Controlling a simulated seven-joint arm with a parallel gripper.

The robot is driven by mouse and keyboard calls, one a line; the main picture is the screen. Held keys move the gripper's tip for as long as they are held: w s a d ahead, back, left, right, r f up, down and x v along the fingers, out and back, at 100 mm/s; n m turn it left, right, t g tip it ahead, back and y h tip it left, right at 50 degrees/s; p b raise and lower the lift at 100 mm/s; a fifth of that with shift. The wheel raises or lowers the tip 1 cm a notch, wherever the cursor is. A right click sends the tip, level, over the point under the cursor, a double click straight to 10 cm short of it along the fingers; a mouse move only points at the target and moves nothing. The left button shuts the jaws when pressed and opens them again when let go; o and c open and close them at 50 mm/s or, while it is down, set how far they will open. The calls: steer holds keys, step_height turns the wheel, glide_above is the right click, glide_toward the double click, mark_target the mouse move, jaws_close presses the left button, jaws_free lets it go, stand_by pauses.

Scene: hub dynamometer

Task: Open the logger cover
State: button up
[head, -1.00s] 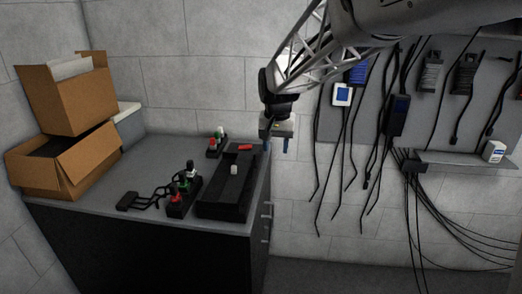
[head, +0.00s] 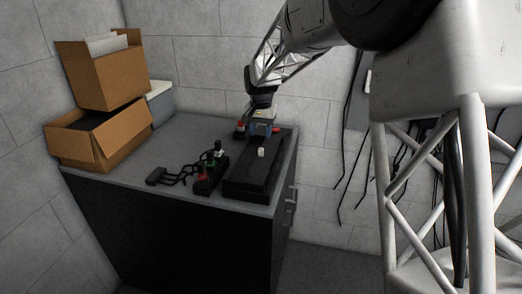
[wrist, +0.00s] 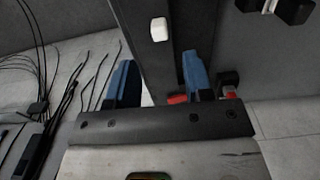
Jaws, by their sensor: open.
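A long black box (head: 258,178) lies on the grey counter near its right edge; I take its flat top as the logger cover, and it looks closed. A small white knob (head: 261,152) stands on it and also shows in the wrist view (wrist: 159,29). A red piece shows near the box's far end and in the wrist view (wrist: 178,99). My gripper (head: 264,132) is above the far end of the box, beyond the knob, fingers pointing down. In the wrist view its blue fingers (wrist: 160,78) are apart with nothing held between them.
A switch block (head: 209,176) with red, green and white knobs stands just left of the box, with black cables beside it. Two cardboard boxes (head: 103,75) are stacked at the counter's left. Cables hang on the wall at right.

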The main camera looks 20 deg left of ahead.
mark_target(261, 148)
steer(key=shift+f, duration=3.9)
jaws_close()
